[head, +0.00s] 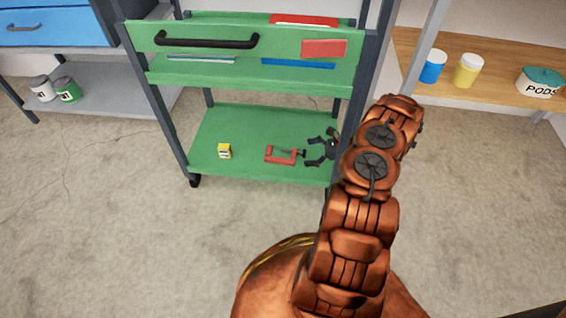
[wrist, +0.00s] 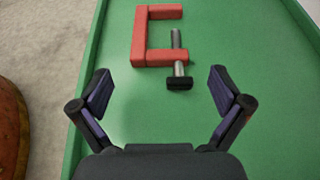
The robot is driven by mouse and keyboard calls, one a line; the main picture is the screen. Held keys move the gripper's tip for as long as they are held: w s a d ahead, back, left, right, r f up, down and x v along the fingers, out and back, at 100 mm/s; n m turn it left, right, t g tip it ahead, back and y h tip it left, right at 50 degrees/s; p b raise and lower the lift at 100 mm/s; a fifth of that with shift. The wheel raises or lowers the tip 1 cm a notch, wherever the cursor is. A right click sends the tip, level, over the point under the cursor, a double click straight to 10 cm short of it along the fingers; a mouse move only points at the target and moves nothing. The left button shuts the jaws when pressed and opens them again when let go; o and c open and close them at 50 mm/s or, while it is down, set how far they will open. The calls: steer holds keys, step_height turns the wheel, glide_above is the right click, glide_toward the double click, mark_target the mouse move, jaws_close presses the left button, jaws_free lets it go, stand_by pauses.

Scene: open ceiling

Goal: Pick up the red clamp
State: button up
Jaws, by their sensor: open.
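The red clamp (head: 281,155) lies flat on the lower green shelf (head: 250,130) of the cart. In the wrist view the red clamp (wrist: 140,45) is C-shaped, with a grey screw and a dark handle on its open side. My gripper (head: 314,146) is over the same shelf, to the right of the clamp in the head view. In the wrist view my gripper (wrist: 159,82) is open and empty. The clamp lies ahead of the fingertips, and its dark handle is nearest, roughly midway between them. I cannot tell how high the fingers are above the shelf.
The cart's upper green tray (head: 190,77) with a black handle overhangs the shelf. Dark posts (head: 347,105) bound the cart. A wooden shelf (head: 490,93) with jars is at the right.

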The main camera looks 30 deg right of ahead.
mark_target(289, 158)
steer(key=shift+b+x, duration=1.85)
steer(key=shift+x, duration=2.15)
steer(key=shift+a+r, duration=0.1)
steer(key=c, duration=1.3)
steer(key=shift+o, duration=0.2)
steer(key=shift+r, duration=0.1)
